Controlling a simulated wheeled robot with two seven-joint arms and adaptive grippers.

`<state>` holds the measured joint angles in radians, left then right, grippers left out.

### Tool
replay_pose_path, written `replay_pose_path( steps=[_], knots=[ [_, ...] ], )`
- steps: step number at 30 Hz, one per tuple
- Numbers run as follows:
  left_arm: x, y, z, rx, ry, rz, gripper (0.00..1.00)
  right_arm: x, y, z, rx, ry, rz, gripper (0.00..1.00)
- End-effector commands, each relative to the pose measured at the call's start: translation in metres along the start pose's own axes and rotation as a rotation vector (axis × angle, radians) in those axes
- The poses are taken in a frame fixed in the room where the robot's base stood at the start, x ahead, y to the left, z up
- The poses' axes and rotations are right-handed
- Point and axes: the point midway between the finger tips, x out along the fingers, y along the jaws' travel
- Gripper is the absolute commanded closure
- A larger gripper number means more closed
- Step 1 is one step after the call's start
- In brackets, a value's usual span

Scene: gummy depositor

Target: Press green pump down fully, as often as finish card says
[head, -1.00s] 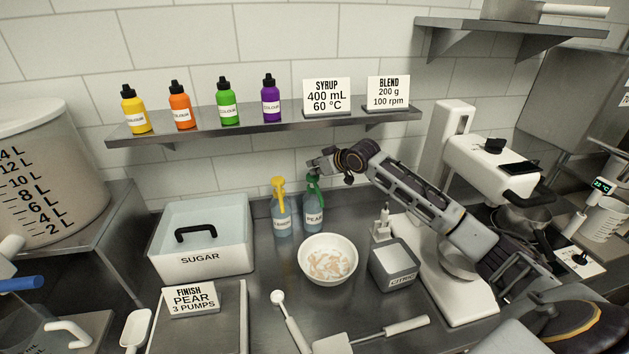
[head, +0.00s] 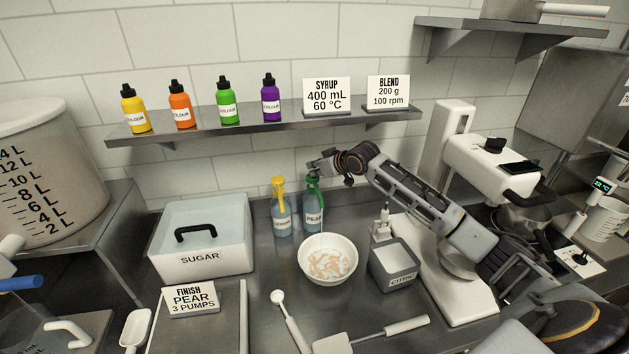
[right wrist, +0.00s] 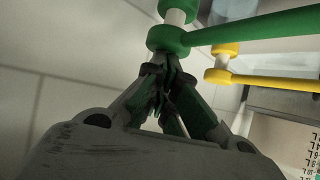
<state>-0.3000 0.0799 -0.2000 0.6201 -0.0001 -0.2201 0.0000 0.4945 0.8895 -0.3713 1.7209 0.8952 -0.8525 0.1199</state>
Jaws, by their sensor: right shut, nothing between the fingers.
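The pear bottle (head: 314,214) with its green pump (head: 313,183) stands at the back of the counter. My right gripper (head: 314,169) is shut and empty, at the top of the green pump. In the right wrist view its closed fingertips (right wrist: 163,68) are at the round green pump head (right wrist: 168,38); I cannot tell if they press on it. The finish card (head: 193,299) reads PEAR, 3 PUMPS. My left gripper is not in view.
A bottle with a yellow pump (head: 280,212) stands just left of the pear bottle. A white bowl (head: 328,259) is in front. The sugar bin (head: 201,262) is to the left, the citric tub (head: 394,268) to the right. A shelf (head: 265,127) runs above.

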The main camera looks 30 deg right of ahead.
Motion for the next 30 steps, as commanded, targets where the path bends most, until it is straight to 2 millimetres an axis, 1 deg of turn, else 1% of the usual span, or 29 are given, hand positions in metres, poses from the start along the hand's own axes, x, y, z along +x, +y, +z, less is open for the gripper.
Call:
replay_pose_path(
  steps=[1, 30],
  knots=[
    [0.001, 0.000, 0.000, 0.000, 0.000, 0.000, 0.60, 0.002, 0.000, 0.003, 0.001, -0.004, -0.001, 1.00],
    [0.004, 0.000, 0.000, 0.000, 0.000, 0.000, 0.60, 0.012, -0.001, 0.021, 0.001, -0.011, -0.001, 1.00]
  ],
)
